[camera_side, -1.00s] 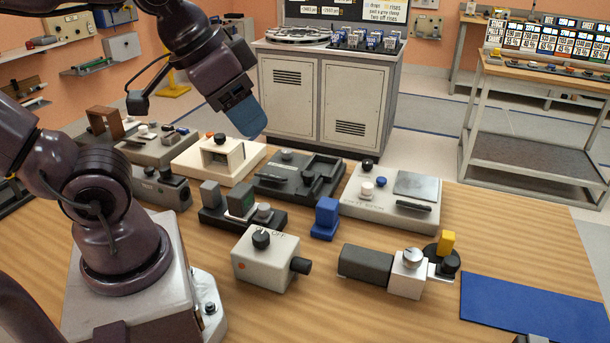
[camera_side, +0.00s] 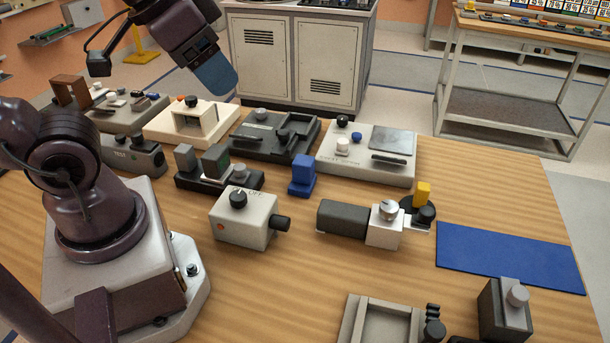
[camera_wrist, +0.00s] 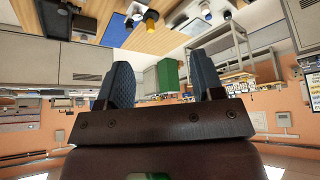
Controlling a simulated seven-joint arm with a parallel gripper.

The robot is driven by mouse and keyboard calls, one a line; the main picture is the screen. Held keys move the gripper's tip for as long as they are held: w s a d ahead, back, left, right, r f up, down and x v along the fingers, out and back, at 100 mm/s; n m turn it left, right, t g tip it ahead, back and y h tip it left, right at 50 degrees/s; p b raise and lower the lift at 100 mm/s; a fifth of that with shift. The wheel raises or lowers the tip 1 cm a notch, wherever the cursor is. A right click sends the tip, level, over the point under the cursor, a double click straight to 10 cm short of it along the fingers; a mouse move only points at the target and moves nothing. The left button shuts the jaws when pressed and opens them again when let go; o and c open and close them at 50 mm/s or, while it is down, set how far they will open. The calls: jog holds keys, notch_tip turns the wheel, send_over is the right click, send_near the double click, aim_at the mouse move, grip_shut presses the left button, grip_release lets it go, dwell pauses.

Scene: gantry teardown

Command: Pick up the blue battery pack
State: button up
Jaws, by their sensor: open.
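The blue block (camera_side: 302,173), which I take for the battery pack, is a small upright stepped piece standing on the wooden table, near the middle in the side view. My gripper (camera_side: 217,76) has blue fingers and is raised well above the table, up and left of the block in the side view, apart from it. In the wrist view my gripper (camera_wrist: 165,82) shows two spread fingers with nothing held between them. I cannot make out the blue block with certainty in the wrist view.
Close around the block are a grey panel box (camera_side: 367,168), a dark tray (camera_side: 262,150), a dark block fixture (camera_side: 220,180) and a white knob box (camera_side: 244,228). A grey-and-white device (camera_side: 345,220) lies in front right. A flat blue mat (camera_side: 510,258) lies at right.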

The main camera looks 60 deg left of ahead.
jog(key=shift+o, duration=0.8)
